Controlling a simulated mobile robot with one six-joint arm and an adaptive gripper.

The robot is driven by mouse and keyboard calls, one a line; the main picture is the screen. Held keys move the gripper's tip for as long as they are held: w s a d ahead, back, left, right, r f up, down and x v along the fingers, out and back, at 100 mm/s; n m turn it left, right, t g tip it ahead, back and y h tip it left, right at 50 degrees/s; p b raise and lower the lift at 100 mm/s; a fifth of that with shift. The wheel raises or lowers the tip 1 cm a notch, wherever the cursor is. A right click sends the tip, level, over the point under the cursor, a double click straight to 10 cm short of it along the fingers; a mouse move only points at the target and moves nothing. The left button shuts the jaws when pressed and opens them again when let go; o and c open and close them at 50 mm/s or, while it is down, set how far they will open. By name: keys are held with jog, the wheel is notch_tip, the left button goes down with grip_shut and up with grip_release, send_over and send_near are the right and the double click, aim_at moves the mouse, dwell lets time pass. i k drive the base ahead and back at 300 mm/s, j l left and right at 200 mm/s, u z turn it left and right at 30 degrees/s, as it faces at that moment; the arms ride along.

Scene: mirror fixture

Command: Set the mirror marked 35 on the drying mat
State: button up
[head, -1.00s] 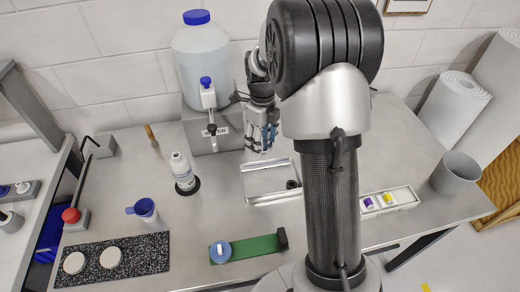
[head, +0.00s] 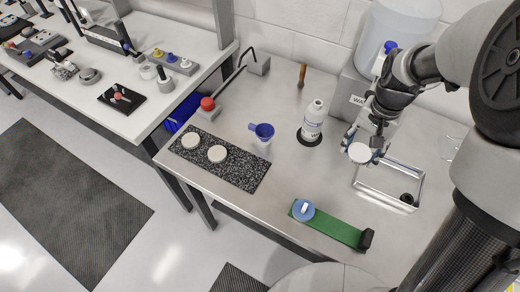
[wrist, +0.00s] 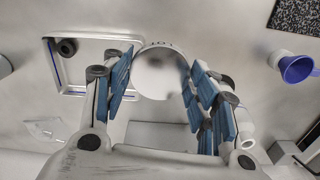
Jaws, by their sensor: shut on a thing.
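My gripper (head: 362,146) is shut on a round, pale disc, the mirror (head: 361,153), above the left end of the metal tray. In the wrist view the mirror (wrist: 158,76) sits between the blue finger pads (wrist: 163,60), its face reflecting grey. A small mark shows on its rim, too small to read. A black speckled mat (head: 245,175), which looks like the drying mat, lies on the left of the bench. Two round white discs (head: 190,141) (head: 217,154) rest on its left half; its right half is bare.
A metal tray (head: 375,190) with a small black ring lies below my gripper. A green strip (head: 335,226) lies in front. A red-knobbed fixture (head: 207,104) stands behind the mat.

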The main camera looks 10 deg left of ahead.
aim_at(239, 167)
jog(key=i+j+z, duration=0.15)
jog(key=j+z, duration=0.2)
jog(key=j, duration=1.25)
jog(key=j+z, duration=0.35)
jog(key=j, duration=1.2)
